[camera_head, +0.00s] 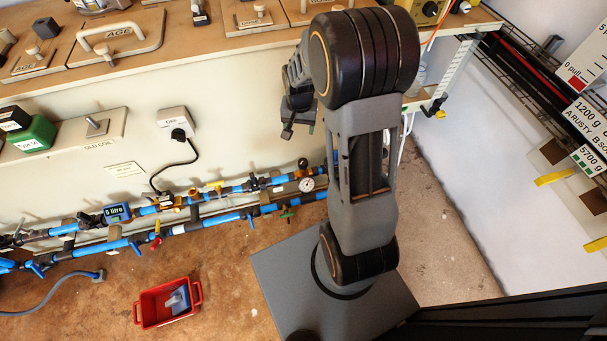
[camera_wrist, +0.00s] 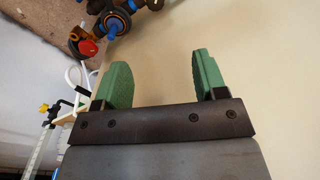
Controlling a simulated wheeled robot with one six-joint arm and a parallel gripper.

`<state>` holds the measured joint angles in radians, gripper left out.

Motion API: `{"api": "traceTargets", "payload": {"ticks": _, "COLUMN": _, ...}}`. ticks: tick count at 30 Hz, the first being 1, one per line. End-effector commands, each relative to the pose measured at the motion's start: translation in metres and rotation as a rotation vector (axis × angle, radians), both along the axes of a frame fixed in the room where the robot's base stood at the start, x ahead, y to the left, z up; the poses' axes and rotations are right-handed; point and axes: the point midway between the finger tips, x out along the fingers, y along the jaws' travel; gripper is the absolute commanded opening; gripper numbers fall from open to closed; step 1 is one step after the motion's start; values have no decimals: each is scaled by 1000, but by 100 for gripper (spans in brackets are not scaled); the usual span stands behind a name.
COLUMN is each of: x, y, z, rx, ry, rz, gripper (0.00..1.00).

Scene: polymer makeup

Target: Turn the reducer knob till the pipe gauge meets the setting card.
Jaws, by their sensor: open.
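The pipe gauge (camera_head: 306,184) is a small round white dial on the blue pipe run, left of my arm; its reading is too small to make out. A dark round knob (camera_head: 302,162) on a brass-coloured fitting stands just above it, and looks like the reducer knob. A small pale card (camera_head: 125,169) on the bench front may be the setting card; its print is not readable. My gripper (camera_head: 298,130) is open and empty, above and apart from the pipes. In the wrist view its green fingers (camera_wrist: 160,68) are spread before the pale bench front.
Two blue pipe runs with coloured valve handles cross the bench front. A plug in a socket box (camera_head: 175,120) trails a black cable. A red crate (camera_head: 167,303) stands on the floor. Pipe fittings with a red cap (camera_wrist: 88,47) show at the wrist view's top left.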

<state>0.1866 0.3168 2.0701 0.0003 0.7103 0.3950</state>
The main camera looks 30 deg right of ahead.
Motion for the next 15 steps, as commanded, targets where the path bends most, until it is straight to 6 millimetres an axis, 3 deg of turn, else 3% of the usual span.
{"api": "traceTargets", "payload": {"ticks": 1, "x": 3, "y": -5, "z": -34, "rx": 3, "ry": 15, "rz": -25, "gripper": 65}}
{"api": "traceTargets", "payload": {"ticks": 3, "x": 7, "y": -10, "z": -54, "rx": 6, "ry": 26, "rz": -52, "gripper": 65}}
{"api": "traceTargets", "payload": {"ticks": 15, "x": 11, "y": -18, "z": -117, "rx": 11, "ry": 47, "rz": -100, "gripper": 65}}
